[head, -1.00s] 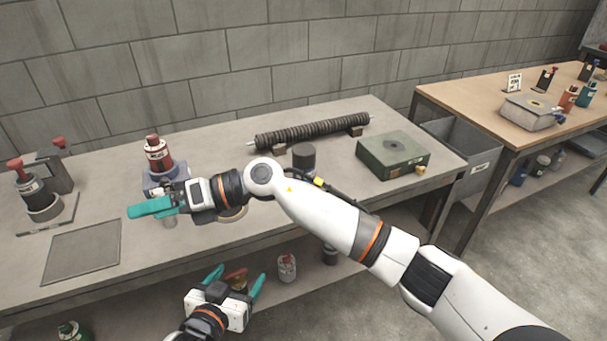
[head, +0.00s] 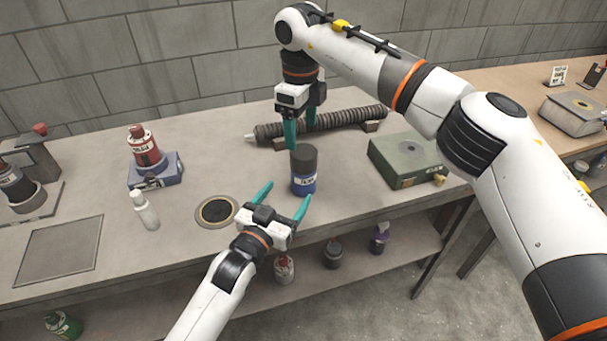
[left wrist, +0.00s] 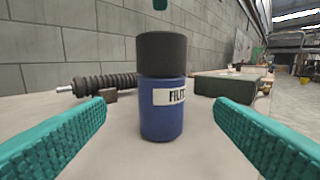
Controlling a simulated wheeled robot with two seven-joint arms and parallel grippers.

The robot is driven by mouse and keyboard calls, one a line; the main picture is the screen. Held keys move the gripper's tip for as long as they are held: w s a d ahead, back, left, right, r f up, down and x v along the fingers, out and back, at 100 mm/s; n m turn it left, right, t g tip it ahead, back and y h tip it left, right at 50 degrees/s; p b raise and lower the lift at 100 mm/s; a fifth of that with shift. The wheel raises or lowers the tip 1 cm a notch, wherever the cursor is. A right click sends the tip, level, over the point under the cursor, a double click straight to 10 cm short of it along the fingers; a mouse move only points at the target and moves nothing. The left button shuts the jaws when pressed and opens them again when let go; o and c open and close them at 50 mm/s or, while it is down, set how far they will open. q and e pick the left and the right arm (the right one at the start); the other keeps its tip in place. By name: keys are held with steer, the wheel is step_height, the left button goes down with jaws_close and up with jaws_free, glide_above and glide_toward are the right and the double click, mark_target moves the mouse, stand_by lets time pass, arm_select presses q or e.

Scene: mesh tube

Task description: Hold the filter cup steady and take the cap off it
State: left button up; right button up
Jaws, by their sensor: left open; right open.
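The filter cup (head: 303,184) stands upright on the bench, blue with a white label, and its dark grey cap (head: 304,158) is on top. In the left wrist view the blue cup (left wrist: 161,122) and the cap (left wrist: 161,54) fill the middle. My left gripper (head: 286,197) is open, its teal fingers pointing at the cup from the front, one on each side and apart from it. My right gripper (head: 300,146) is open above and near the cap, fingers pointing down. Whether a right finger touches the cap I cannot tell.
A ribbed mesh tube (head: 335,121) lies behind the cup on small blocks. A green box (head: 408,160) is to the right. A round bench insert (head: 217,211), a white bottle (head: 145,211) and a red bottle on a blue block (head: 155,171) are to the left.

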mark_target(298, 182)
arm_select(q)
steer(key=x, duration=0.7)
steer(key=shift+d+f, duration=0.2)
arm_select(e)
steer(key=shift+w+d+f, duration=0.3)
steer(key=shift+w+d, duration=0.05)
steer(key=shift+w, duration=0.1)
arm_select(q)
steer(key=shift+w+d+r, duration=0.1)
steer(key=shift+w+d, duration=0.2)
steer(key=shift+w, duration=0.3)
arm_select(e)
steer(key=shift+s+a+r, duration=0.1)
steer(key=shift+s, duration=0.05)
arm_select(q)
steer(key=shift+w+d, duration=0.1)
steer(key=shift+w, duration=0.2)
